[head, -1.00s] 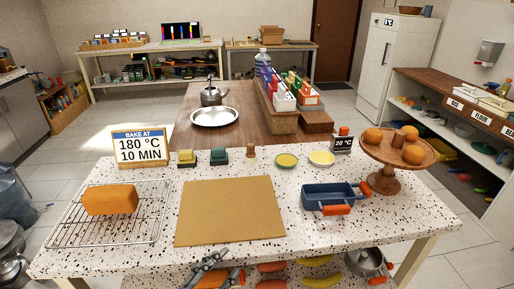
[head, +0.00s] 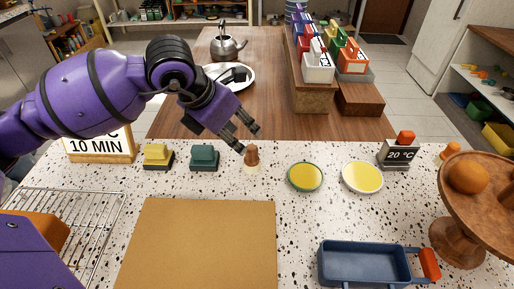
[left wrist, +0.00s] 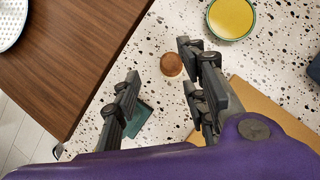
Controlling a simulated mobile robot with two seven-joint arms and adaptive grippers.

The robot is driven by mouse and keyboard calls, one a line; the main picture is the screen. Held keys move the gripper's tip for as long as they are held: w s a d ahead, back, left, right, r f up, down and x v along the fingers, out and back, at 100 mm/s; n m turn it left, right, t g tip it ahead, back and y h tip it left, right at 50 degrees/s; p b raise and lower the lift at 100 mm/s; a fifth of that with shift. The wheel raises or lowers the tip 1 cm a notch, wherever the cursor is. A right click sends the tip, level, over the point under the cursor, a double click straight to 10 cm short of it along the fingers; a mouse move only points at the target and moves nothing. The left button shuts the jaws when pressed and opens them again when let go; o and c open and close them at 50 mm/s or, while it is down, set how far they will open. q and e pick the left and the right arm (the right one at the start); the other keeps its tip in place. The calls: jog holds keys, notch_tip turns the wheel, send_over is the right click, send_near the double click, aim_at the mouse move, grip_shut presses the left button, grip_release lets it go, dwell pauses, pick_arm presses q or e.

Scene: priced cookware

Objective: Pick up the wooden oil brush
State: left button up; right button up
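The wooden oil brush (head: 251,157) is a small brown upright piece on the speckled counter, right of the teal block. In the left wrist view the brush (left wrist: 171,65) shows from above, ahead of and between the spread fingers. My left gripper (head: 249,141) is open and empty, its fingertips just above and beside the brush in the head view; I cannot tell whether they touch it. In the left wrist view the left gripper (left wrist: 160,70) has a clear gap between its fingers. My right gripper is not in view.
A teal block (head: 205,156) and a yellow block (head: 157,156) stand left of the brush. Two yellow-topped round dishes (head: 305,176) (head: 362,177) are to its right. A tan board (head: 200,245) lies in front. A blue pan (head: 362,264) and wooden stand (head: 458,243) are at right.

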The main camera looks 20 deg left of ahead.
aim_at(248, 148)
pick_arm(q)
jog(key=shift+w+d+f, duration=0.1)
jog(key=shift+d+f, duration=0.2)
jog(key=shift+f, duration=0.55)
jog(key=f, duration=0.3)
jog(key=w+d+f, duration=0.1)
jog(key=shift+d+f+p, duration=0.1)
jog(key=shift+f+p, duration=0.1)
jog(key=shift+p, duration=0.15)
jog(key=shift+w+f, duration=0.15)
jog(key=shift+f, duration=0.2)
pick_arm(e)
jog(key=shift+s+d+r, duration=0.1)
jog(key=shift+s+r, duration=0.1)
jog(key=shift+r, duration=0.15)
pick_arm(q)
jog(key=shift+c, duration=0.2)
grip_shut()
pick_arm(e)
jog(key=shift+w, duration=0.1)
